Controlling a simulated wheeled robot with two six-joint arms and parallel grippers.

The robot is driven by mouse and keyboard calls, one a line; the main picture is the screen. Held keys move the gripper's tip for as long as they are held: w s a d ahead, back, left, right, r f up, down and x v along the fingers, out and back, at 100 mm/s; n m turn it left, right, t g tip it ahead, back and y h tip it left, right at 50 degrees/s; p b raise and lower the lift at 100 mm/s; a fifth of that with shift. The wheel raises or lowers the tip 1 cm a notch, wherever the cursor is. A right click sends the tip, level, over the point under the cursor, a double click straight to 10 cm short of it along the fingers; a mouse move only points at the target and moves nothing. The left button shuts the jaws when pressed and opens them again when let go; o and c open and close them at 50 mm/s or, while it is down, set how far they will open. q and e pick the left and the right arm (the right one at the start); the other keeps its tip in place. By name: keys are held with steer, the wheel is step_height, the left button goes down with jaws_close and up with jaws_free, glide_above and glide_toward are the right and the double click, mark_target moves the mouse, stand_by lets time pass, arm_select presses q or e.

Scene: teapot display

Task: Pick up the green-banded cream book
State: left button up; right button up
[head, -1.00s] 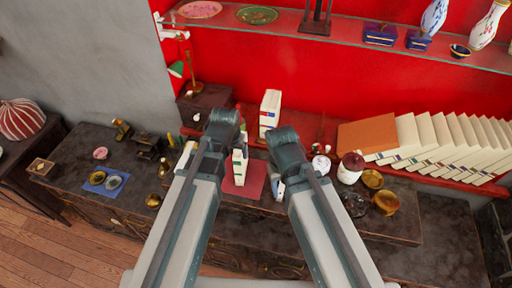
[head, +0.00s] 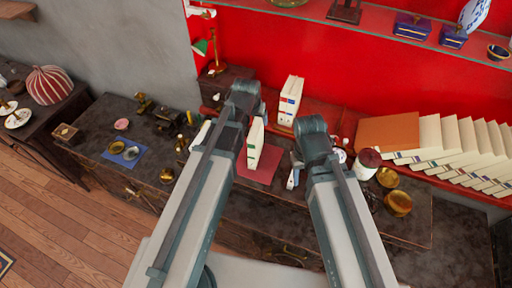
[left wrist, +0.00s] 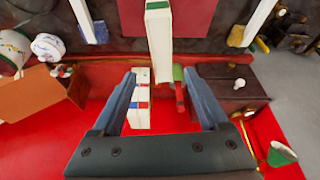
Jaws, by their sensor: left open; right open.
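The green-banded cream book (head: 255,143) stands on a red mat (head: 262,169) on the dark cabinet, between my two arms in the head view. In the left wrist view the cream book (left wrist: 159,42) is narrow, with a green band at its upper end. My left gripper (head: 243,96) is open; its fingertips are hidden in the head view. In the left wrist view its fingers (left wrist: 160,78) are spread, with the book's lower end in line with the gap; contact cannot be told. My right gripper (head: 316,136) is right of the book, its fingertips hidden.
White books (head: 290,100) with red and blue marks stand behind, by the red wall. A leaning row of cream books (head: 455,140) and brass bowls (head: 398,204) are at right. A blue mat (head: 124,152) with small dishes lies at left. A glass shelf runs above.

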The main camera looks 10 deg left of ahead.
mark_target(256, 127)
arm_select(q)
steer(key=b+x, duration=0.2)
steer(key=x, duration=0.1)
steer(key=shift+f, duration=0.3)
arm_select(e)
step_height(256, 127, down, 3)
steer(key=shift+f, duration=0.15)
steer(key=shift+f, duration=0.1)
arm_select(q)
steer(key=b+x, duration=0.5)
steer(key=shift+a+f, duration=0.1)
steer(key=shift+a, duration=0.15)
arm_select(e)
step_height(256, 127, down, 5)
steer(key=shift+r, duration=0.2)
arm_select(q)
steer(key=shift+f+b, duration=0.25)
steer(key=shift+b, duration=0.05)
arm_select(e)
steer(key=shift+f, duration=0.3)
arm_select(q)
steer(key=shift+c, duration=0.3)
jaws_close()
